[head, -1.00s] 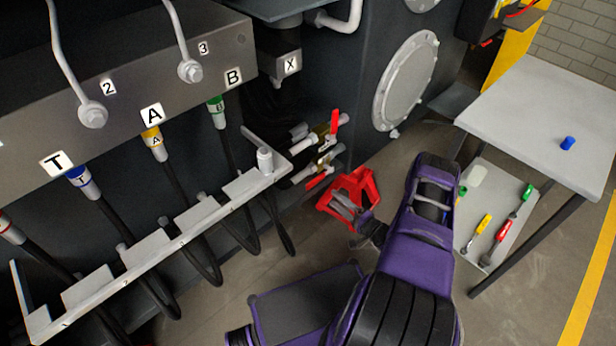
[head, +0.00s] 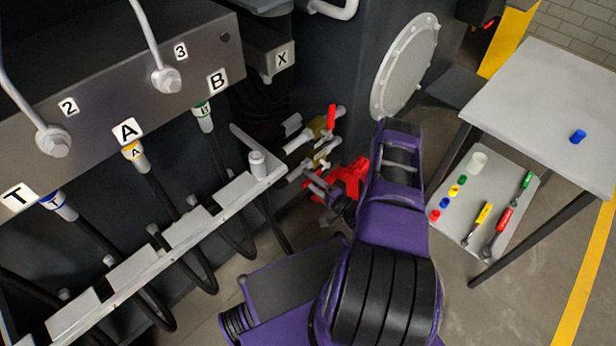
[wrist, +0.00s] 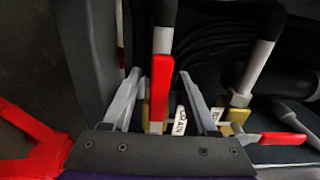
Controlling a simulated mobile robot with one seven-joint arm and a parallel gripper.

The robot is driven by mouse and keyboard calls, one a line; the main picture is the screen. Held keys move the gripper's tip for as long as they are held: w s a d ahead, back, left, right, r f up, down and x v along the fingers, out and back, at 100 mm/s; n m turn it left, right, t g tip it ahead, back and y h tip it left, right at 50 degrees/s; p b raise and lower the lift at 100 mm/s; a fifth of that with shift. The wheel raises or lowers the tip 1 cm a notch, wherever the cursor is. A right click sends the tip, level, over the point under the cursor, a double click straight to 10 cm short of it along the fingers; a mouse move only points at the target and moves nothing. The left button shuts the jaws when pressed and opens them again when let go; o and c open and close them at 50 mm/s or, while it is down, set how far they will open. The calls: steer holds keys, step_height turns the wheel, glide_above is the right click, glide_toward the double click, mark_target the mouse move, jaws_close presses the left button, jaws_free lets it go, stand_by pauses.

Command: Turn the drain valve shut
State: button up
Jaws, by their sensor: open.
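Two valves with red handles sit on pipes at the side of the chassis. In the wrist view, one red handle (wrist: 160,92) lies in line with its pipe. A white tag (wrist: 181,121) beside it seems to read "DRAIN". My gripper (wrist: 160,76) is open, with one finger on each side of this handle and gaps showing on both sides. The other valve's red handle (wrist: 282,138) points right, across its pipe, outside the right finger. In the head view, one red handle (head: 331,117) stands up above my gripper (head: 316,184); the lower handle is mostly hidden there.
A red stand (head: 352,178) is on the floor close behind my gripper; it also shows in the wrist view (wrist: 30,140). A hose bracket (head: 190,232) with black hoses is to the left. A grey table (head: 545,110) with a lower shelf (head: 468,200) is to the right.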

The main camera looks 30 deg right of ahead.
jaws_close()
stand_by(0.3)
stand_by(1.1)
